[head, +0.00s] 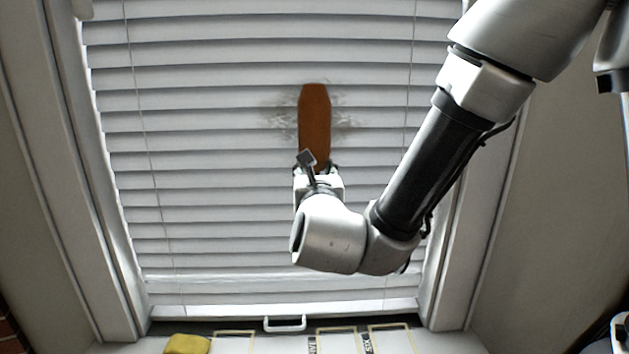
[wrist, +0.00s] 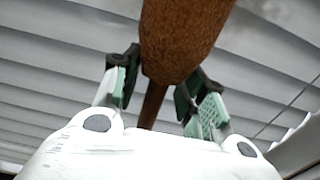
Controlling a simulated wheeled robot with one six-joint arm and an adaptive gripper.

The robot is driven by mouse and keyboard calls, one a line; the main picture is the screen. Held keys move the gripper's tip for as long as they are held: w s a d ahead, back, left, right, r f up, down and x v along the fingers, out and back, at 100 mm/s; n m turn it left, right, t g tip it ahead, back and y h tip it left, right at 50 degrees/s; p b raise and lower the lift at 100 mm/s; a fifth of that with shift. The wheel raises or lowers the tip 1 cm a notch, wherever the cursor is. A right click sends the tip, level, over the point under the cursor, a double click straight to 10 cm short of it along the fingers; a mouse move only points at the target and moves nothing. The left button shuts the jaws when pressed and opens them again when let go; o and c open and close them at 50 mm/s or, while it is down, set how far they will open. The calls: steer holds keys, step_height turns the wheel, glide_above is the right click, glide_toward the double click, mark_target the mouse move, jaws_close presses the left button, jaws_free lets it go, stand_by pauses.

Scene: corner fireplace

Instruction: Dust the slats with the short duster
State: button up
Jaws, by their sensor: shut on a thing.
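The short duster (head: 315,120) is an orange-brown, paddle-like piece held upright in front of the blind. My gripper (head: 316,168) is shut on it at its lower end. In the wrist view the brown duster (wrist: 185,40) rises between the green-padded fingers of my gripper (wrist: 163,95), with a thin brown handle below its head. The white slats (head: 220,140) fill the window frame. A grey dusty smudge (head: 345,118) shows on the slats on both sides of the duster's head; its middle is hidden. I cannot tell whether the duster touches the slats.
Below the blind, a ledge holds a yellow block or sponge (head: 187,344) at the left and a white handle (head: 284,323). Several yellow-outlined rectangles (head: 336,331) are beside them. Window frame sides (head: 82,170) and walls bound the blind.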

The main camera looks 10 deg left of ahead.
mark_target(250, 158)
steer(key=shift+s+a, duration=0.3)
steer(key=shift+a, duration=1.45)
steer(key=shift+s+a, duration=0.3)
steer(key=shift+a, duration=1.45)
steer(key=shift+s+a, duration=0.3)
steer(key=shift+a, duration=1.45)
steer(key=shift+s+a, duration=0.2)
steer(key=shift+a, duration=1.55)
steer(key=shift+s+a, duration=0.25)
steer(key=shift+a, duration=1.55)
steer(key=shift+s+a, duration=0.2)
steer(key=shift+a, duration=1.55)
steer(key=shift+r, duration=1.05)
steer(key=shift+d+r, duration=0.15)
steer(key=shift+r, duration=0.05)
steer(key=shift+w+d, duration=0.1)
steer(key=shift+d, duration=1.55)
steer(key=shift+w+d, duration=0.25)
steer(key=shift+d, duration=0.75)
steer(key=shift+w+d, duration=0.2)
steer(key=shift+d, duration=0.8)
steer(key=shift+w+d, duration=0.35)
steer(key=shift+d, duration=1.9)
steer(key=shift+w+d, duration=0.35)
steer(key=shift+d, duration=1.9)
steer(key=shift+w+d, duration=0.35)
steer(key=shift+d, duration=1.9)
